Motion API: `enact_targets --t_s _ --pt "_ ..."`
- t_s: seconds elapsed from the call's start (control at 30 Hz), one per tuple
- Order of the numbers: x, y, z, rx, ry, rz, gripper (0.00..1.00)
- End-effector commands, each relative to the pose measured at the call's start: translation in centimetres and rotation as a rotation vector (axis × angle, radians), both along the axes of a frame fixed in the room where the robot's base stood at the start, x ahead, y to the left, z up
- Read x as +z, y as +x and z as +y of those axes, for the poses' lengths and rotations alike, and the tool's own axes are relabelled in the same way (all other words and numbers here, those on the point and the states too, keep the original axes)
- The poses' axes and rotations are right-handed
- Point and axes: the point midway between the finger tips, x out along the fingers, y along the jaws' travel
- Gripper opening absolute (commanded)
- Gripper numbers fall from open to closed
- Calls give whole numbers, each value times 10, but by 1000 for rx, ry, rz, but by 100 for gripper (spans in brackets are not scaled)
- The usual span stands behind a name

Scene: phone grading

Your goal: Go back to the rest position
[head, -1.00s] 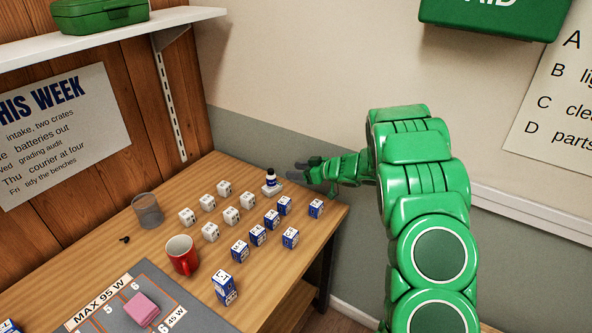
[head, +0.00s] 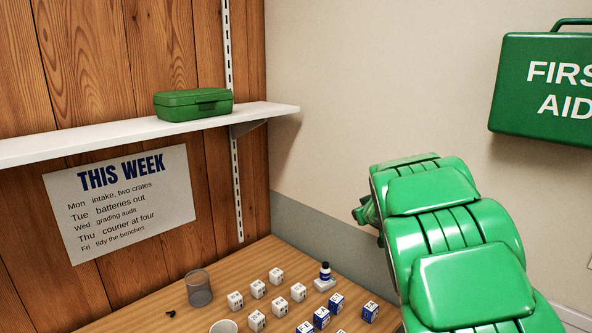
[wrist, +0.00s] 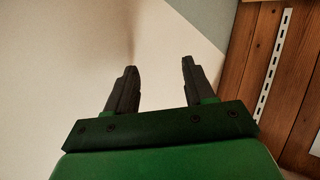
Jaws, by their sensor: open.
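My gripper (wrist: 160,85) is open and empty in the wrist view, its two dark fingers apart. Beyond them are the pale wall and, at the right, wood panelling. In the head view my green arm is folded up at the right, and the gripper's fingers are hidden behind it. The wooden bench (head: 155,308) shows at the bottom, apart from the arm.
A shelf (head: 120,140) holds a green case (head: 194,105). A first aid box (head: 545,85) hangs at right.

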Motion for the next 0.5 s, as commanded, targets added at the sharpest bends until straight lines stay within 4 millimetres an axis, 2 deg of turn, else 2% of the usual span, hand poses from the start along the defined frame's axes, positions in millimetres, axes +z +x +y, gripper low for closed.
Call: enact_targets --t_s 0.03,0.27,0.37,0.5 --pt "12 -7 -4 -34 -7 -2 53" --pt "39 -49 -39 -208 -31 43 53" --pt "47 -74 -54 -285 -34 78 53" --pt "54 -118 -72 -389 -29 145 53"
